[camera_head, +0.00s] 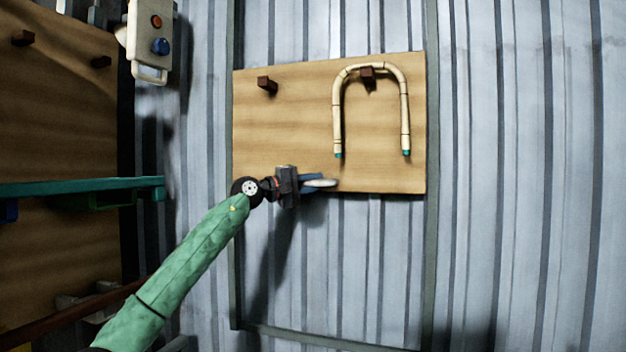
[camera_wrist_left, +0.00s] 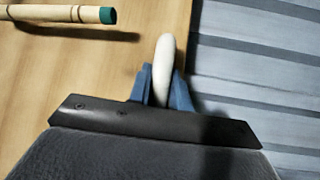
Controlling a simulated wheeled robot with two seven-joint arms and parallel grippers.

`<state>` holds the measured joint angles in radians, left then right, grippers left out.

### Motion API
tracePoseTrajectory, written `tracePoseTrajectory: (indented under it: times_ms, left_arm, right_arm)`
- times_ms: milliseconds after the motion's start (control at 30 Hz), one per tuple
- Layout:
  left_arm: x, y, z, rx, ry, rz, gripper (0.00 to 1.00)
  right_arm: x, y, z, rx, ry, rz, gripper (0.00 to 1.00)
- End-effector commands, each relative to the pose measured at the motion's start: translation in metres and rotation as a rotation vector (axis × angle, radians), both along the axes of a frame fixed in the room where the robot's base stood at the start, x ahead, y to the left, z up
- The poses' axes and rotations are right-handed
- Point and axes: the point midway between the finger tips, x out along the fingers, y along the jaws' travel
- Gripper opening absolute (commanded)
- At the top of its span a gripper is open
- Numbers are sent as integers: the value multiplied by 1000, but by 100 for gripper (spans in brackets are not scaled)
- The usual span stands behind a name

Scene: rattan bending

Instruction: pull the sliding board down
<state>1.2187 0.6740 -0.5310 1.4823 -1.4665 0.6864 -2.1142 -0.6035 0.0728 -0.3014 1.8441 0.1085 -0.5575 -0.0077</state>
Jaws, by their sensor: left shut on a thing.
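The sliding board (camera_head: 285,125) is a light wooden panel in a dark metal frame on the corrugated wall. It also fills the left part of the left wrist view (camera_wrist_left: 60,75). A white handle (camera_head: 322,183) sits at the board's lower edge. My left gripper (camera_head: 312,182) is shut on this handle, which shows between its blue fingers in the left wrist view (camera_wrist_left: 163,70). A U-shaped rattan piece (camera_head: 338,110) hangs from a brown peg (camera_head: 368,76) on the board, its teal-tipped ends pointing down. My right gripper is not in view.
A second brown peg (camera_head: 267,85) on the board is bare. The frame (camera_head: 300,340) has open space below the board. At the left are a control box (camera_head: 150,40) with red and blue buttons, wooden panels and a teal bar (camera_head: 80,188).

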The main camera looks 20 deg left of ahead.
Motion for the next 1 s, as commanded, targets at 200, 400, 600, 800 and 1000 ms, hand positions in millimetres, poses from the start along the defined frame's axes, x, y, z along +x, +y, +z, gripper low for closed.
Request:
tracePoseTrajectory:
  times_ms: [200,400,600,800,1000]
  left_arm:
    - [0,-1,-28,1,3,-3,0]
    - [0,-2,-50,1,3,-3,0]
    - [0,-2,-67,1,2,-3,0]
    - [0,-2,-81,2,1,-3,0]
    - [0,-1,-93,1,2,-2,0]
  right_arm:
    - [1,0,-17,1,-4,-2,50]
    - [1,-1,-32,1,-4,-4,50]
    - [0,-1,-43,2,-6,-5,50]
    - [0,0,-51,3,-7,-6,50]
    - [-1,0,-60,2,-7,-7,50]
